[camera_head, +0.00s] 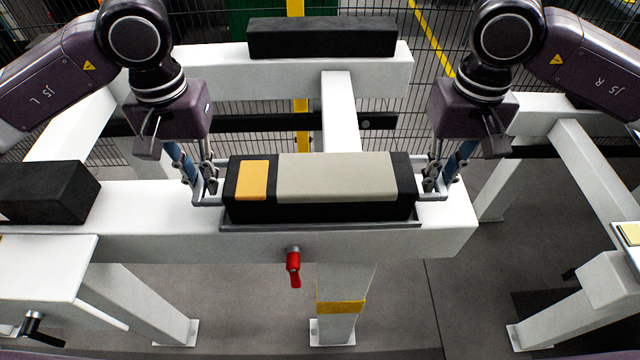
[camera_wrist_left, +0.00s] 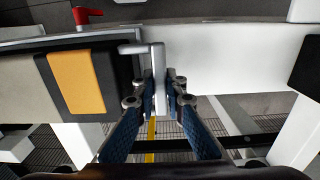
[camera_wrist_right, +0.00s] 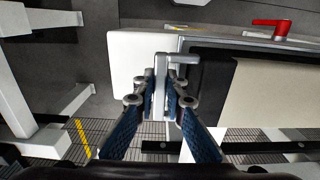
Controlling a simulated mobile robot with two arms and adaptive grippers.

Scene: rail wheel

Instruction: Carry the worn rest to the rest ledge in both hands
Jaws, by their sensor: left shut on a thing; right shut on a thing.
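The worn rest (camera_head: 335,178) is a long black block with a wide beige pad and an orange patch on top. It lies level in a grey-rimmed seat (camera_head: 320,225) on the white beam. My left gripper (camera_head: 207,188) is shut on the grey handle (camera_wrist_left: 157,75) at the rest's left end, beside the orange patch. My right gripper (camera_head: 433,186) is shut on the handle (camera_wrist_right: 161,75) at the right end. I cannot tell whether the rest's underside touches the seat. I cannot tell which surface is the rest ledge.
A red lever (camera_head: 293,268) hangs on the beam's front face. Black blocks sit on the beam at left (camera_head: 45,192) and on the rear beam (camera_head: 322,38). A white table (camera_head: 45,265) stands at front left. Wire mesh fencing closes the back. Floor is open in front.

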